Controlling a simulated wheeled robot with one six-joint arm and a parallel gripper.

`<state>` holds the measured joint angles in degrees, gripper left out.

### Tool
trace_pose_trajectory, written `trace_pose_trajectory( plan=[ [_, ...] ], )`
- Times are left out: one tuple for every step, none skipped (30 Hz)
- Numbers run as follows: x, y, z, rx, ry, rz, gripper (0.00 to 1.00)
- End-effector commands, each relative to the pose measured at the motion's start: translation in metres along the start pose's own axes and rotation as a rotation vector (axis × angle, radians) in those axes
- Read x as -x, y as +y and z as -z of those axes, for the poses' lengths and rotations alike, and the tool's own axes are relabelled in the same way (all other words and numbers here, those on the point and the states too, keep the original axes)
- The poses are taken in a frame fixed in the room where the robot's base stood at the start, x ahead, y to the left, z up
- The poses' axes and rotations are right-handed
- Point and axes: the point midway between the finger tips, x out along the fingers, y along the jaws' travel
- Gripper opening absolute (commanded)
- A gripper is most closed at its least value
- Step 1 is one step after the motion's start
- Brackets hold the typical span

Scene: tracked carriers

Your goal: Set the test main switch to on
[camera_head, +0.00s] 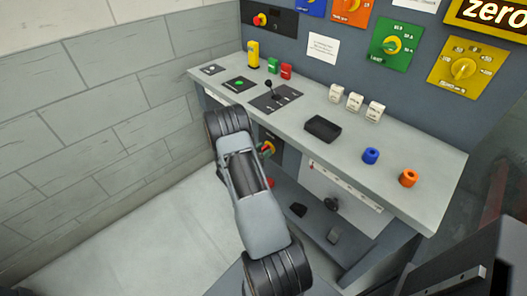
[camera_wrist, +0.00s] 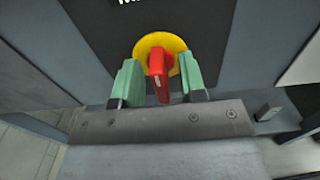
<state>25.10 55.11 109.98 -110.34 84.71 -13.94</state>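A red rotary handle (camera_wrist: 159,76) on a round yellow plate (camera_wrist: 146,44) sits on a dark panel in the wrist view. The handle stands nearly upright, tilted slightly. White lettering above it is cut off, so I cannot read its name. My gripper (camera_wrist: 162,84) is open, with one green finger on each side of the handle and a gap on both sides. In the head view, the yellow plate (camera_head: 269,147) shows below the bench, with my gripper (camera_head: 266,151) at it, partly hidden by my arm.
Another red and yellow switch (camera_head: 261,20) is on the upper back panel. The grey bench (camera_head: 335,150) above my gripper carries a joystick plate (camera_head: 275,98), a black tray (camera_head: 322,129) and several coloured items. A block wall (camera_head: 100,130) stands at left.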

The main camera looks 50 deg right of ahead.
Motion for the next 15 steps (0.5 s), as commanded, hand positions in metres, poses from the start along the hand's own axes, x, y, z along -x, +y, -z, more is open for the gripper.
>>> trace_pose_trajectory(
  plan=[
    [-0.0001,0.0,0.0001,0.0,0.0,0.0,0.38],
    [-0.0001,0.0,0.0001,0.0,0.0,0.0,0.38],
    [0.0,0.0,0.0001,0.0,0.0,0.0,0.38],
    [0.0,0.0,0.0001,0.0,0.0,0.0,0.38],
    [0.0001,0.0,0.0001,0.0,0.0,0.0,0.38],
    [0.0001,0.0,0.0001,0.0,0.0,0.0,0.35],
    [0.0001,0.0,0.0001,0.0,0.0,0.0,0.33],
    [0.0002,0.0,0.0001,0.0,0.0,0.0,0.3],
    [0.0002,0.0,0.0001,0.0,0.0,0.0,0.26],
    [0.0002,0.0,0.0001,0.0,0.0,0.0,0.23],
    [0.0002,0.0,0.0,0.0,0.0,0.0,0.2],
    [0.0002,0.0,0.0,0.0,0.0,0.0,0.16],
    [0.0003,0.0,0.0,0.0,0.0,0.0,0.13],
    [0.0003,0.0,0.0,0.0,0.0,0.0,0.11],
    [0.0003,0.0,0.0,0.0,0.0,0.0,0.07]
  ],
)
